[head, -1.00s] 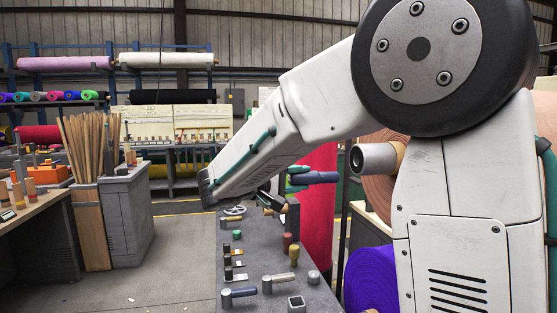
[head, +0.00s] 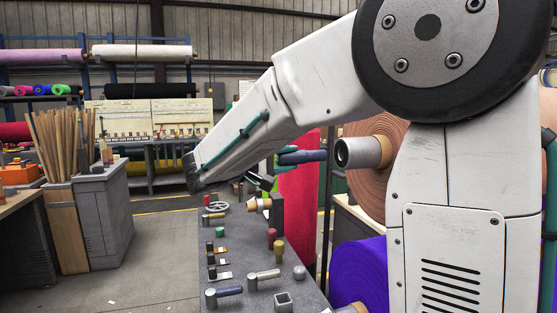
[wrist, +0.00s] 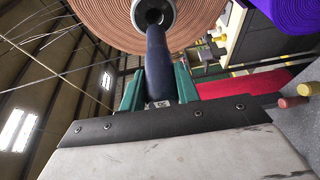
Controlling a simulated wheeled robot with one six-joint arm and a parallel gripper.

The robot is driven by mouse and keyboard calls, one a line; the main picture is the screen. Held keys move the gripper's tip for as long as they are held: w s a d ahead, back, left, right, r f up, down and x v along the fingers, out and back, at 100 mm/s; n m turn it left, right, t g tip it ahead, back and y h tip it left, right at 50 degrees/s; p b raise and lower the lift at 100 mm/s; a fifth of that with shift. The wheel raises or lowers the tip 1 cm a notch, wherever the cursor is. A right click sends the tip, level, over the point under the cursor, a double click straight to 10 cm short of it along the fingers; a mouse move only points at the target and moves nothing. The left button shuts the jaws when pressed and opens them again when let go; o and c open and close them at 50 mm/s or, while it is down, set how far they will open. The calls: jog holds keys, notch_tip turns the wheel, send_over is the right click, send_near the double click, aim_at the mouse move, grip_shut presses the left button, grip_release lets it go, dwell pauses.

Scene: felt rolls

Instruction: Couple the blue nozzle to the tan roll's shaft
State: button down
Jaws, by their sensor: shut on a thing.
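The blue nozzle (head: 308,156) is held roughly level in my gripper (head: 281,158), between its green fingers. In the wrist view the nozzle (wrist: 158,62) stands out beyond my gripper (wrist: 159,86), pointing at the shaft. The tan roll (head: 385,135) is at the right, partly hidden by my arm; it fills the top of the wrist view (wrist: 95,18). Its grey hollow shaft (head: 358,152) faces left. In the head view the nozzle tip is a small gap short of the shaft mouth, nearly level with it. In the wrist view the tip overlaps the shaft's dark opening (wrist: 153,13).
A red roll (head: 300,190) stands behind my gripper. A purple roll (head: 360,275) lies below the tan roll. Open floor (head: 150,260) is left of the bench.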

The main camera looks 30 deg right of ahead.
aim_at(312, 158)
jog(key=shift+s+d, duration=0.25)
jog(key=shift+d, duration=0.55)
jog(key=shift+s+d, duration=0.2)
jog(key=shift+d, duration=0.6)
jog(key=shift+s+d, duration=0.25)
jog(key=shift+d, duration=0.65)
jog(key=shift+s+d, duration=0.3)
jog(key=shift+d, duration=0.6)
jog(key=shift+s+d, duration=0.25)
jog(key=shift+d, duration=0.65)
jog(key=c, duration=0.9)
grip_release()
jog(key=shift+c, duration=0.2)
jog(key=a, duration=0.8)
jog(key=shift+s, duration=0.25)
